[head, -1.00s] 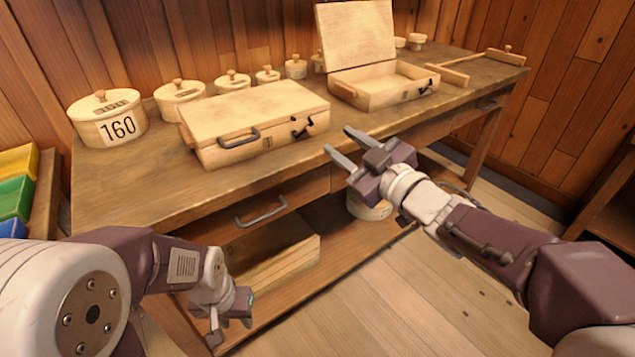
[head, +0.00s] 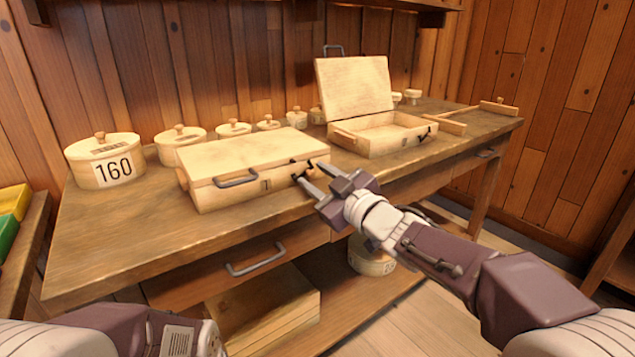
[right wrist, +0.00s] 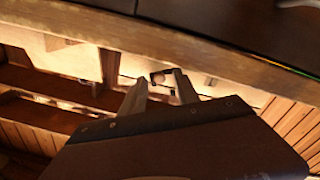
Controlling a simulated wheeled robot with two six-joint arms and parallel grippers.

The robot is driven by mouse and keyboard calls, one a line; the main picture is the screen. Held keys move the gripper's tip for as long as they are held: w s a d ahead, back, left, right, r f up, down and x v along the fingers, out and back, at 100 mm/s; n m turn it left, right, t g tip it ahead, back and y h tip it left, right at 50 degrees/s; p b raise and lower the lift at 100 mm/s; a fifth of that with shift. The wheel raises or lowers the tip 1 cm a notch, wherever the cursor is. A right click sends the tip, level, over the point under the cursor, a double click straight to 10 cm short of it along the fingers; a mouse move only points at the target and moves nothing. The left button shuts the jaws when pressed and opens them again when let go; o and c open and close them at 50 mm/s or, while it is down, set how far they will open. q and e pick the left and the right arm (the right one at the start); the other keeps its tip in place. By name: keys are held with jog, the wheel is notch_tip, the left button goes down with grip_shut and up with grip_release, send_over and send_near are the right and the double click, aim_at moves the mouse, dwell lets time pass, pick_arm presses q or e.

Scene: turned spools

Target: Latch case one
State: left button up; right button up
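A closed wooden case (head: 218,195), with a dark mark that looks like a 1 on its front, lies on the workbench. A grey handle (head: 236,180) is on its front, and a dark latch (head: 302,166) is near its front right corner. I cannot tell whether the latch is fastened. My right gripper (head: 311,180) is open and empty, its fingertips close to the latch; contact is unclear. In the right wrist view the fingers (right wrist: 160,90) are apart, with a small dark fitting just beyond them. My left gripper is out of view; only part of its arm shows.
A second case (head: 365,142) stands with its lid up, to the right. Round lidded boxes, one a box marked 160 (head: 104,162), line the back of the workbench (head: 110,235). A drawer handle (head: 255,260) sticks out below the bench top.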

aim_at(309, 170)
grip_shut()
jog(key=n, duration=0.2)
jog(key=r+n, duration=0.1)
jog(key=n, duration=0.1)
jog(key=n+b, duration=0.1)
jog(key=shift+s+a+r+n, duration=0.15)
jog(key=shift+s+a+n, duration=0.1)
jog(key=shift+n, duration=0.15)
jog(key=n, duration=0.2)
jog(key=n+b, duration=0.1)
jog(key=n, duration=0.1)
jog(key=a+r+n+b, duration=0.1)
jog(key=n, duration=0.1)
jog(key=shift+s+a, duration=0.1)
jog(key=shift+s, duration=0.25)
jog(key=shift+n, duration=0.4)
grip_release()
jog(key=shift+r, duration=0.1)
